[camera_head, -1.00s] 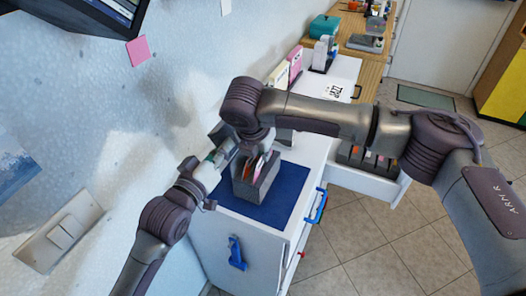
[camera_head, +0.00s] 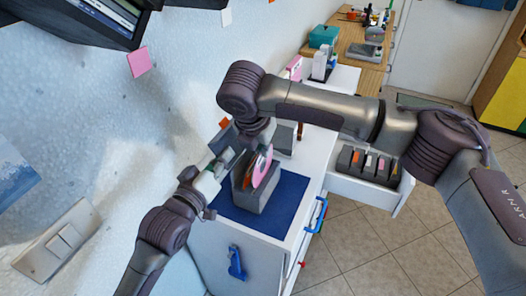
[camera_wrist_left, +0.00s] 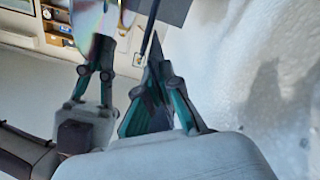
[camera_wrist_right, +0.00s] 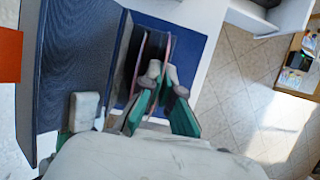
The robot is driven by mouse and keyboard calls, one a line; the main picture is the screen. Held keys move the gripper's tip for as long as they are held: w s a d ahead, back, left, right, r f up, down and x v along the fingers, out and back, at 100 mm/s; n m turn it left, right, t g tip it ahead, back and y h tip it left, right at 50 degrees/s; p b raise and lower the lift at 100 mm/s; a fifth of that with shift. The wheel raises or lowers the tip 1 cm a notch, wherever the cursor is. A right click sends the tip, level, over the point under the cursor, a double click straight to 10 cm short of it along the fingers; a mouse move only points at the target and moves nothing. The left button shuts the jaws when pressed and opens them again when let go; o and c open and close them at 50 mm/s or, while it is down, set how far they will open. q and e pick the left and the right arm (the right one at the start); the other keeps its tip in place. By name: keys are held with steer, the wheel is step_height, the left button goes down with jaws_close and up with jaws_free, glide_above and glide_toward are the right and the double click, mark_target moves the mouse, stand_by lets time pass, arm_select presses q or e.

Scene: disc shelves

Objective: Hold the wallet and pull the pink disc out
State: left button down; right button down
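The wallet (camera_head: 262,202) is a grey, box-like holder standing on a blue mat, with several thin discs upright in it. The pink disc (camera_head: 264,166) stands out above the other discs, its lower part inside or behind the wallet's front. My right gripper (camera_wrist_right: 163,72) comes from above and is shut on the pink disc's edge. In the left wrist view its fingers (camera_wrist_left: 106,52) pinch a shiny disc face (camera_wrist_left: 92,18). My left gripper (camera_wrist_left: 155,65) is at the wallet's left side, its fingertips together on a thin dark wall. In the head view my arm partly hides this contact.
The blue mat (camera_head: 288,195) covers a white cabinet with blue handles. An open drawer (camera_head: 366,186) with a rack of coloured tabs is at right. The wall is close on the left.

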steer(key=shift+r, duration=2.7)
arm_select(q)
steer(key=c, duration=1.2)
jaws_free()
steer(key=shift+c, duration=0.2)
